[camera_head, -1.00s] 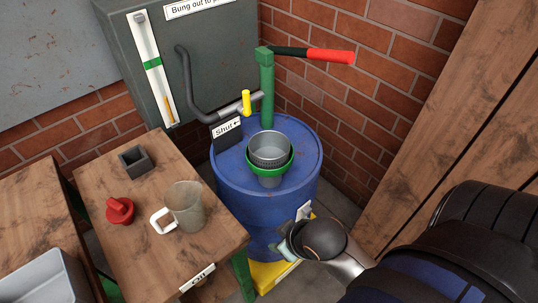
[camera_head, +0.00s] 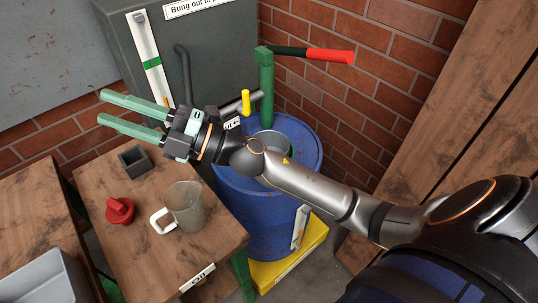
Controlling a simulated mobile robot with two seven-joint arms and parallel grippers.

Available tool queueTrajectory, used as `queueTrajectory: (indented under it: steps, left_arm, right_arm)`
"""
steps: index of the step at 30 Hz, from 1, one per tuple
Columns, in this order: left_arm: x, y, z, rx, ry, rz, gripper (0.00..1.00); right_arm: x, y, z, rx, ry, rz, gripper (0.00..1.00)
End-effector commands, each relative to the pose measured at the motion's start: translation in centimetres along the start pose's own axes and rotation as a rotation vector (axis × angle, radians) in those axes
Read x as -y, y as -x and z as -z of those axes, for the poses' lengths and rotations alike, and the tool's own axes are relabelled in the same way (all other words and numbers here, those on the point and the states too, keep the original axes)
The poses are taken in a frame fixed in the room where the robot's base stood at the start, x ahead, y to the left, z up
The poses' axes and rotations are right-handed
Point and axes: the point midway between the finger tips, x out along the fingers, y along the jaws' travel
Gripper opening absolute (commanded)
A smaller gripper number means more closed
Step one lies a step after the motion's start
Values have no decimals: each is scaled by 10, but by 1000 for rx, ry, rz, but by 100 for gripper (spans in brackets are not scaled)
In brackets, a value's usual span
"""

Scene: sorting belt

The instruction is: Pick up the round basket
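The round basket (camera_head: 279,142) is a grey metal cup in a green-rimmed funnel on top of the blue drum (camera_head: 255,205). My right forearm and wrist pass in front of it, so only a small part shows. My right gripper (camera_head: 103,107) is open and empty, its two pale green fingers spread and pointing left. It is well left of the basket, in front of the grey cabinet and above the back of the wooden table. My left gripper is not in view.
The wooden table (camera_head: 150,255) holds a clear jug (camera_head: 187,207), a red bung (camera_head: 120,210) and a dark square holder (camera_head: 134,160). A brick wall closes the back.

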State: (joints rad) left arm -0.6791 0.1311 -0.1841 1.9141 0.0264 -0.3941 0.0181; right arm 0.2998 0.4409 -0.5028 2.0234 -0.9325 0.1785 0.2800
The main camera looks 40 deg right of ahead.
Motion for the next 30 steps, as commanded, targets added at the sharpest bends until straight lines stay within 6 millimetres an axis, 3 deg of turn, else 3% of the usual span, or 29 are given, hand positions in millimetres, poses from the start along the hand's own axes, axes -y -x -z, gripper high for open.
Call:
queueTrajectory:
  steps: [3,7,11,14,17,21,27,30]
  left_arm:
    - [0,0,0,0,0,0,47]
    - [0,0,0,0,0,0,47]
    - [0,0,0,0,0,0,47]
    - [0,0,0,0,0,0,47]
    - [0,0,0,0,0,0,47]
    - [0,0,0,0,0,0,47]
    - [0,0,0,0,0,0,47]
    - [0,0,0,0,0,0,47]
  right_arm:
    - [23,-10,30,-259,183,169,38]
    - [60,4,37,-489,361,418,38]
    - [92,37,13,-651,514,728,38]
    - [101,72,-24,-718,604,1002,38]
    - [92,112,-69,-728,665,1295,38]
    - [54,165,-124,-663,683,1663,38]
    - [5,209,-159,-547,641,1962,38]
    - [-1,218,-164,-527,626,2010,38]
